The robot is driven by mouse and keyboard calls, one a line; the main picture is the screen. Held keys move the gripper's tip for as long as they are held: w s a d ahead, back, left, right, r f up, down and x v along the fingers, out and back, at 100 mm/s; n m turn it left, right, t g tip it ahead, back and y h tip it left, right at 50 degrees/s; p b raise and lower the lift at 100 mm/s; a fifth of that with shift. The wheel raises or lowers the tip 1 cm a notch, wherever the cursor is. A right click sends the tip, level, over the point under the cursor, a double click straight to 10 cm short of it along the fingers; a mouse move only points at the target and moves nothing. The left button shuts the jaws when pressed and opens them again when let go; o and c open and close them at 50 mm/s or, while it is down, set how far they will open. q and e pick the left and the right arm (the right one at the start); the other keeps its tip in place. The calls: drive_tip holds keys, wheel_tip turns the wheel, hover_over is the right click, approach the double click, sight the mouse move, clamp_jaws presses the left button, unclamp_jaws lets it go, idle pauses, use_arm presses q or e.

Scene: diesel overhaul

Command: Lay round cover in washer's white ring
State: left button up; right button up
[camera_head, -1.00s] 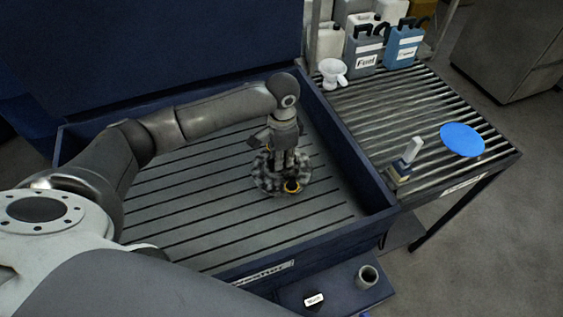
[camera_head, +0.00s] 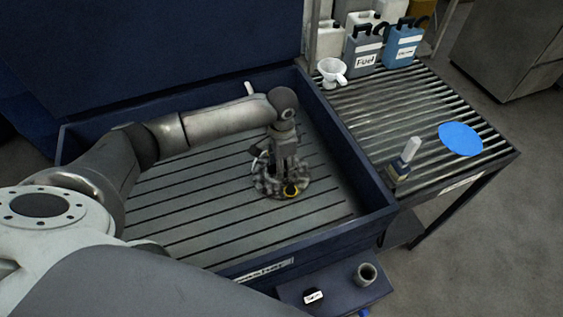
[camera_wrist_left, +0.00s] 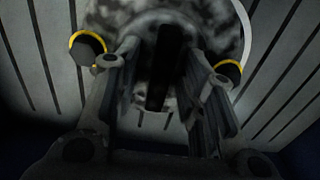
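The round cover (camera_head: 268,187) is a mottled grey disc with yellow-rimmed holes, lying on or just above the slatted floor of the blue washer (camera_head: 190,215). In the left wrist view the cover (camera_wrist_left: 215,22) fills the top, with a white arc, part of the white ring (camera_wrist_left: 246,28), beside its right edge. The rest of the ring is hidden. My left gripper (camera_head: 285,168) points down over the cover. In the wrist view its fingers (camera_wrist_left: 163,58) stand apart around a dark bar on the cover, with slim gaps visible on both sides. My right gripper is out of view.
The washer's walls surround the cover; the slatted floor left of it is clear. The slatted table (camera_head: 390,110) at right holds a blue disc (camera_head: 460,139), a brush-like tool (camera_head: 407,155), a white funnel (camera_head: 332,72) and several jugs. A grey cup (camera_head: 366,275) stands on the front shelf.

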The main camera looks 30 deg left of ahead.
use_arm(q)
drive_tip(key=shift+r, duration=0.1)
wheel_tip(320, 180, up, 12)
drive_tip(key=b, duration=0.1)
drive_tip(key=shift+b, duration=0.35)
